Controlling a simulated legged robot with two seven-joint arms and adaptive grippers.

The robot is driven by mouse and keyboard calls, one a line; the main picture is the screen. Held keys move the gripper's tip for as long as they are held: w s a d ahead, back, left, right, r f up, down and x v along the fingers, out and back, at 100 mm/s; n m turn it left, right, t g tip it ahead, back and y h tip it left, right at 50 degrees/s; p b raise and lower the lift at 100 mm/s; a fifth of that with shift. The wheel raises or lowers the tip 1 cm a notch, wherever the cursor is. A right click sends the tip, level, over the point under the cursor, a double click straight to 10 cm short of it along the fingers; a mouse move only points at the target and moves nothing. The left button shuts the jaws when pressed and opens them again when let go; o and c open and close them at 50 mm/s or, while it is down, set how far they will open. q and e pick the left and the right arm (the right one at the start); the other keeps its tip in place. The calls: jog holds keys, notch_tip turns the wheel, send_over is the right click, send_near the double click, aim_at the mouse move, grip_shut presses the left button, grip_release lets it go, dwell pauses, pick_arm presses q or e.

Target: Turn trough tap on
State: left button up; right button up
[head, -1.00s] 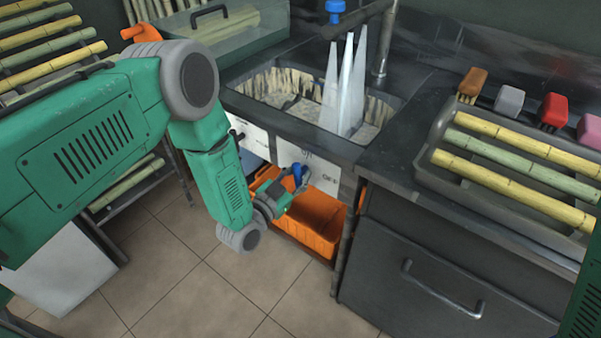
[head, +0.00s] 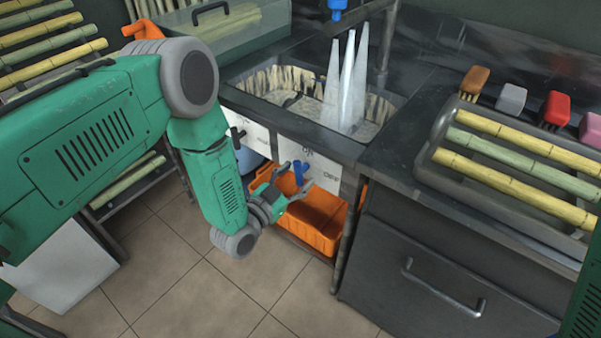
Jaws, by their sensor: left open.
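The blue tap handle (head: 299,172) sits on the white panel (head: 323,171) at the trough's front, between ON and OFF markings. It stands roughly upright, pointing near the ON marking. My left gripper (head: 293,185) is open just in front of the handle, its fingers spread to either side; I cannot tell if they touch it. My right gripper is not in view.
An orange crate (head: 318,222) sits below the panel. A dark counter with a drawer (head: 425,270) stands at right, with a rack of cane (head: 520,145) and several brushes (head: 511,98) on top. Tiled floor (head: 200,290) is free in front.

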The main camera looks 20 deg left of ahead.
pick_arm(q)
jog(key=v, duration=1)
jog(key=shift+s+a, duration=0.1)
jog(key=shift+c, duration=1.1)
jog(key=w+d+n+b, duration=0.1)
jog(key=w+n+b, duration=0.1)
jog(key=w+b, duration=0.2)
jog(key=w+d+n+b, duration=0.2)
jog(key=w+b, duration=0.2)
jog(key=w+d+n+b, duration=0.1)
jog(key=w+n+b, duration=0.1)
jog(key=w+b, duration=0.1)
jog(key=shift+w+d+r+b, duration=0.15)
jog(key=shift+w+b, duration=0.25)
jog(key=shift+b, duration=0.3)
